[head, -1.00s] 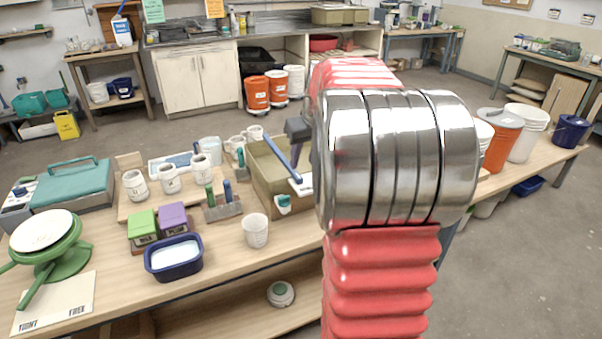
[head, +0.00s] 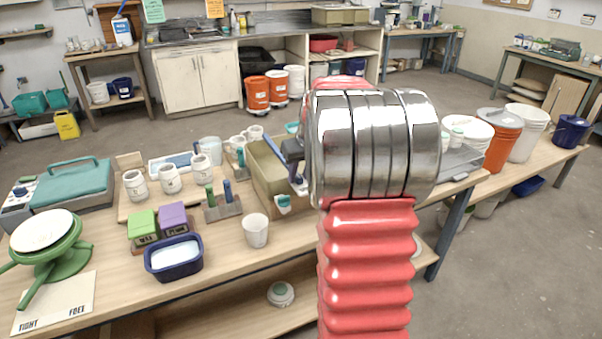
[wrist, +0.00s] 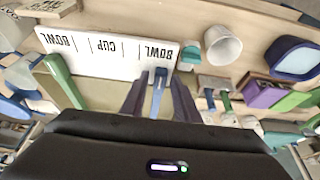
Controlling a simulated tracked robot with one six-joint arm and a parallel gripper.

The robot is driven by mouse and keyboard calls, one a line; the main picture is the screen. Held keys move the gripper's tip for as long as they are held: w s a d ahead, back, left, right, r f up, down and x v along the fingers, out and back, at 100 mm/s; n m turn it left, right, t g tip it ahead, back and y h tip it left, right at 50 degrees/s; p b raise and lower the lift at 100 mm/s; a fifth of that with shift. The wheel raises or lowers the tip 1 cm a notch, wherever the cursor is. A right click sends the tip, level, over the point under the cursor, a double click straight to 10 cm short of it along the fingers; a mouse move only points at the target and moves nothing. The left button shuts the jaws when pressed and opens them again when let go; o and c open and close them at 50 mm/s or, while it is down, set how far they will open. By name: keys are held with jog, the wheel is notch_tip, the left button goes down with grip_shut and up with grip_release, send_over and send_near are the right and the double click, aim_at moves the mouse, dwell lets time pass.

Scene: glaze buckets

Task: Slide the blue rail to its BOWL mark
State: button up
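In the wrist view the blue rail (wrist: 158,88) lies across the tan box, its end at the white scale board (wrist: 105,58). The board shows upside down, with BOWL, CUP and BOWL between short lines. The blue rail's end is by the right-hand BOWL word. A green rail (wrist: 62,78) is at the left-hand BOWL end. My gripper (wrist: 159,84) has its dark fingers on either side of the blue rail, with gaps showing, so it looks open around it. In the head view my gripper (head: 293,150) is low at the box (head: 262,185), partly hidden by my wrist.
A white cup (head: 255,230) stands in front of the box. A navy tub (head: 174,258), green and purple blocks (head: 172,217) and a brush holder (head: 222,208) stand to the left. A teal clip-like piece (wrist: 190,56) sits close beside the board's right end.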

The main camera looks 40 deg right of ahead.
grip_shut()
